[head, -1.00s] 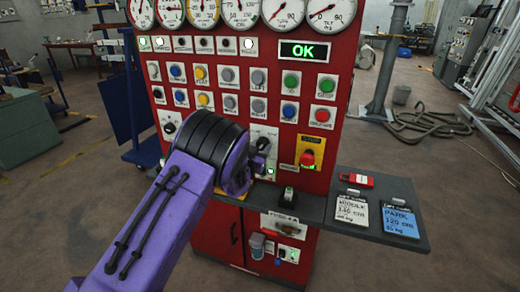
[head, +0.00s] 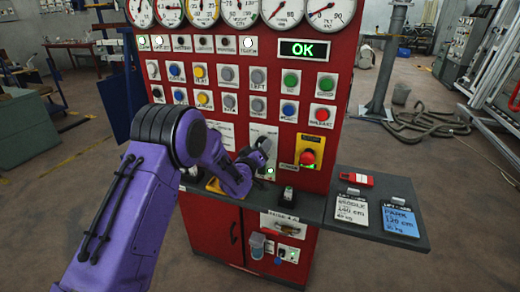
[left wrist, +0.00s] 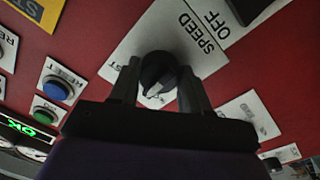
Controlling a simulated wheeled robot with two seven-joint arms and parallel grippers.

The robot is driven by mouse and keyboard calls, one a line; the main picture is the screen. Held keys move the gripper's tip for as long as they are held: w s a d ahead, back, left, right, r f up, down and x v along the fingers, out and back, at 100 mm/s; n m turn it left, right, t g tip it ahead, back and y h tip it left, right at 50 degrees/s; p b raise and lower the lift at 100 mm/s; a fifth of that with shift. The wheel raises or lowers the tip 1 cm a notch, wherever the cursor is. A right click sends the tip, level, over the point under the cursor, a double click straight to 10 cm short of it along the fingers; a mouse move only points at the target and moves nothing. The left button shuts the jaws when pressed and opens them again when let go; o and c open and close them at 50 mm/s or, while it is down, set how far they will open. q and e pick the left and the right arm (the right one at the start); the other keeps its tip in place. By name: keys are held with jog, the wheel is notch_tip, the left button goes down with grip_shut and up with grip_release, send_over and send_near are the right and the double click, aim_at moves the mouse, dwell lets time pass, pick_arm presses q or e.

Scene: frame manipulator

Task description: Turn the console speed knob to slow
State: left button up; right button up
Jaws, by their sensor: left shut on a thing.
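The red console (head: 330,95) stands ahead with gauges, buttons and a green OK display. My left gripper (head: 264,150) is at the white speed plate (head: 258,131) on its front. In the left wrist view the plate (left wrist: 190,35) reads SPEED, and the round black speed knob (left wrist: 157,70) sits between the two fingers of my left gripper (left wrist: 158,88). The fingers are shut on the knob. A light pointer mark shows on its near side, but the setting it points to cannot be read. In the head view the gripper hides the knob. My right gripper is not in view.
A red emergency button (head: 308,157) on a yellow plate sits right of my left gripper. A dark shelf (head: 345,222) juts out below, with a white card (head: 352,209), a blue card (head: 399,220) and a small red item (head: 356,179).

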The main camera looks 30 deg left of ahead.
pick_arm(q)
jog(key=n+b, duration=0.1)
jog(key=n, duration=0.5)
jog(key=shift+d, duration=0.1)
jog(key=shift+n, duration=0.3)
dwell(0.3)
jog(key=o, duration=1.1)
jog(key=shift+c, duration=0.2)
jog(key=b+v, duration=0.2)
jog(key=v, duration=0.8)
jog(key=shift+s+b, duration=0.25)
jog(key=shift+b, duration=0.05)
